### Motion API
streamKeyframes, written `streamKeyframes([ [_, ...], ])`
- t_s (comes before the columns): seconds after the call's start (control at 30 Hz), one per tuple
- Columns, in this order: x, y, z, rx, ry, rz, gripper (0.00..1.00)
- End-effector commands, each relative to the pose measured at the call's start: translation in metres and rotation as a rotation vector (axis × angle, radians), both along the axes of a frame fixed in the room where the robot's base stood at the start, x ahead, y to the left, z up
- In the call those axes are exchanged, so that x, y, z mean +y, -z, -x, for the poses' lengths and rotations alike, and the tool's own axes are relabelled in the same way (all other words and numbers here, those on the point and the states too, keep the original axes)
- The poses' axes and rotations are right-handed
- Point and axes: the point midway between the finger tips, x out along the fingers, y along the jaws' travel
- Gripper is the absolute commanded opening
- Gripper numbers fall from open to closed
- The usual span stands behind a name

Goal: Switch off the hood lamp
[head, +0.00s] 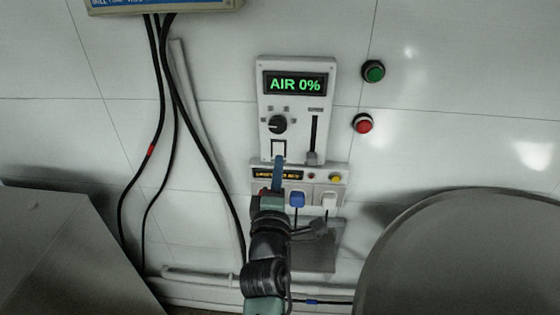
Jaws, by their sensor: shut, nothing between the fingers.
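A grey control panel (265,100) on the white tiled wall has a green display (295,84) reading "AIR 0%". Under the display are a black rotary knob (277,124) and a vertical slider (314,138) with its handle near the bottom. A small white rocker switch (279,147) in a dark frame sits below the knob; its lower part is hidden behind my fingers. My gripper (278,160) is shut and empty, its tips over the lower end of the rocker. I cannot tell whether they touch it. The small labels are unreadable, and no lamp shows.
Below is a socket strip (337,179) with an amber display, a yellow button, a blue plug (297,199) and a white plug (329,200). Green (373,71) and red (363,123) buttons are at right. Black cables (163,100) hang at left. Large metal bodies fill both lower corners.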

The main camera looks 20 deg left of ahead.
Motion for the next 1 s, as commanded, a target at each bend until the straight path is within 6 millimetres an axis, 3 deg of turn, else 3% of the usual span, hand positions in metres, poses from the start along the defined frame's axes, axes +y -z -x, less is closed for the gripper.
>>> streamKeyframes([
  [0.2,-0.012,-0.008,0.040,0.005,0.002,-0.003,0.00],
  [0.4,-0.018,-0.012,0.066,0.003,0.000,-0.003,0.00],
  [0.6,-0.021,-0.012,0.076,0.001,0.000,-0.001,0.00],
  [1.0,-0.022,-0.011,0.077,0.000,0.000,0.000,0.00],
])
